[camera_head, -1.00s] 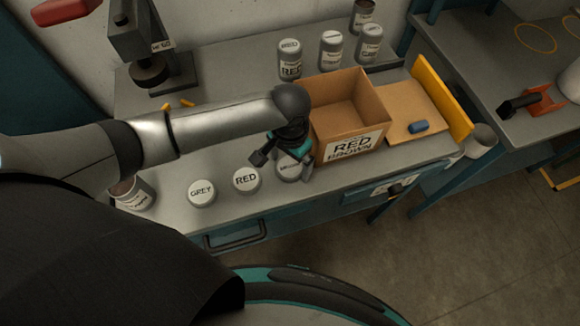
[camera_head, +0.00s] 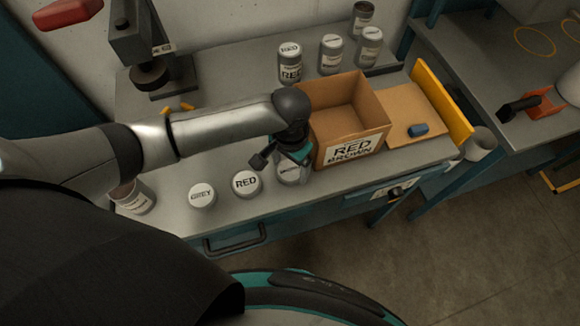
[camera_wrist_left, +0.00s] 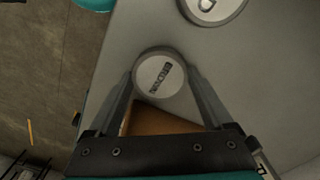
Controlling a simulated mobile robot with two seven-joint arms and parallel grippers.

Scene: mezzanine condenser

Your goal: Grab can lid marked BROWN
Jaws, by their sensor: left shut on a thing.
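The round white can lid marked BROWN (camera_wrist_left: 160,75) lies between the two fingers of my left gripper (camera_wrist_left: 162,82) in the left wrist view. My left gripper is shut on this lid. In the head view the left gripper (camera_head: 290,164) reaches down beside the cardboard box, and the lid (camera_head: 291,174) is partly hidden under it. I cannot tell whether the lid is clear of the bench. My right gripper is not in view.
The lids RED (camera_head: 246,183) and GREY (camera_head: 202,194) lie left of the gripper. The box marked RED BROWN (camera_head: 350,150) stands close on the right. Several cans, including the RED one (camera_head: 290,66), stand behind. A blue object (camera_head: 418,130) lies on the cardboard flap.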

